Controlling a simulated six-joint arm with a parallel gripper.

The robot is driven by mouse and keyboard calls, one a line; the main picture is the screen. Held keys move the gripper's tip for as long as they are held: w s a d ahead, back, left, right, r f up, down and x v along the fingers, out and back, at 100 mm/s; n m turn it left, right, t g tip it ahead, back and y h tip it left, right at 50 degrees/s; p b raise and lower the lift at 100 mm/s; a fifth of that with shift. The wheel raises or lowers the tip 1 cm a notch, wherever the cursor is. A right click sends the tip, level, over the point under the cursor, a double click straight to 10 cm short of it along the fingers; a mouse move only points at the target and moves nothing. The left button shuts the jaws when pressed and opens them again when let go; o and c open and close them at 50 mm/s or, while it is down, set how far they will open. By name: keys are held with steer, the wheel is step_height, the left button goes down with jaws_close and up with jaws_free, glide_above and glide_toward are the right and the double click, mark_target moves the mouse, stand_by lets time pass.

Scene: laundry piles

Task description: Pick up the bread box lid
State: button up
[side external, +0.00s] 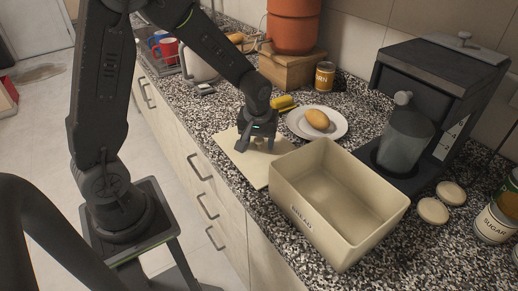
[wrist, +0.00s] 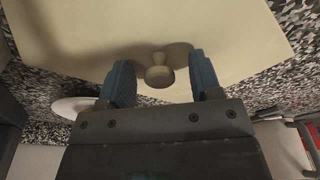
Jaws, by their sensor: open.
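The bread box lid (side external: 234,158) is a flat cream panel lying on the speckled counter, left of the open cream bread box (side external: 291,210). In the wrist view the lid (wrist: 80,35) fills the upper part, with a small round knob (wrist: 159,73) on it. My gripper (side external: 257,144) is over the lid, pointing down. In the wrist view my gripper (wrist: 164,82) is open, with one blue finger on each side of the knob and a gap on both sides. I cannot tell how far the fingertips are above the lid.
A plate (side external: 298,122) with a bread roll (side external: 317,119) is behind the lid. A coffee machine (side external: 435,95) stands at the back right, near two round lids (side external: 433,211) and a sugar tin (side external: 497,222). The bread box wall rises close to the lid's right edge.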

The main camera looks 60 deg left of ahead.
steer(key=shift+c, duration=0.3)
jaws_close()
steer(key=shift+r, duration=0.2)
